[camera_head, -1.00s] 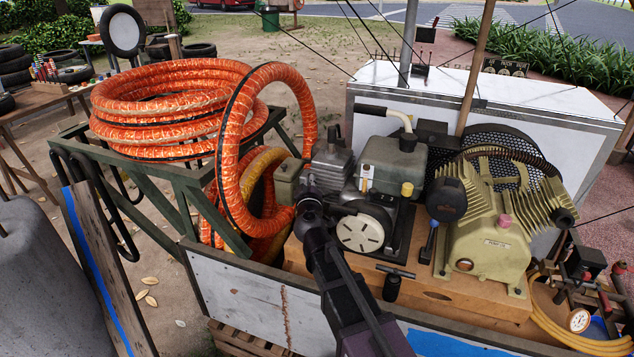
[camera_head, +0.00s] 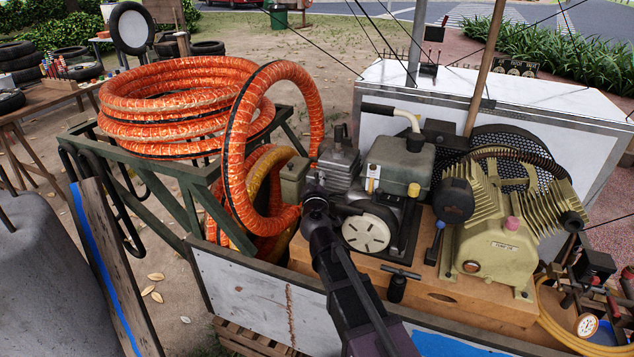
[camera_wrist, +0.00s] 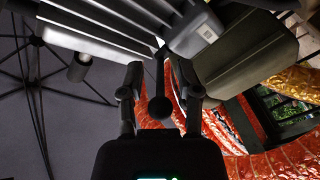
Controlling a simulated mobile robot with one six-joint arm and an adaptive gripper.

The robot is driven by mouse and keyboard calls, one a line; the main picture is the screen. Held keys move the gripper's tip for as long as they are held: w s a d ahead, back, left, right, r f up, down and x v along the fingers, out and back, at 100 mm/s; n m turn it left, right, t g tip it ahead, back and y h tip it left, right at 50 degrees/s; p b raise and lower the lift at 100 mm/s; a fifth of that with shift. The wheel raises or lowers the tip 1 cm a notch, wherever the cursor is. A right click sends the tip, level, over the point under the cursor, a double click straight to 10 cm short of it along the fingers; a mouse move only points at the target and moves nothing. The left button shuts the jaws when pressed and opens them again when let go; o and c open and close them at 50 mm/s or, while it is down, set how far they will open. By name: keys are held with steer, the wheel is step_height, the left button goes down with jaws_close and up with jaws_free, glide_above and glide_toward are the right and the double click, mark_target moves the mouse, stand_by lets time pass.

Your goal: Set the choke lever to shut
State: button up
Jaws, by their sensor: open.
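The small engine (camera_head: 366,232) stands on the cart with its finned cylinder, grey tank and pale starter disc facing me. My gripper (camera_head: 316,204) is at the engine's left side, low by the finned cylinder. In the wrist view, a dark lever with a round black knob (camera_wrist: 160,107) hangs between the two fingers of my gripper (camera_wrist: 157,74). It looks like the choke lever. The fingers are apart on either side of it, and I cannot tell if either touches. In the head view the lever is hidden behind my gripper. Its set position is not readable.
A coiled orange hose (camera_head: 185,105) lies on a green rack, with a loop close left of my gripper. The yellowish compressor pump (camera_head: 497,250) stands right of the engine. A black T-handle (camera_head: 397,285) is in front. The cart's white side panel (camera_head: 245,297) lies below my arm.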

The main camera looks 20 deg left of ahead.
steer(key=v, duration=1.2)
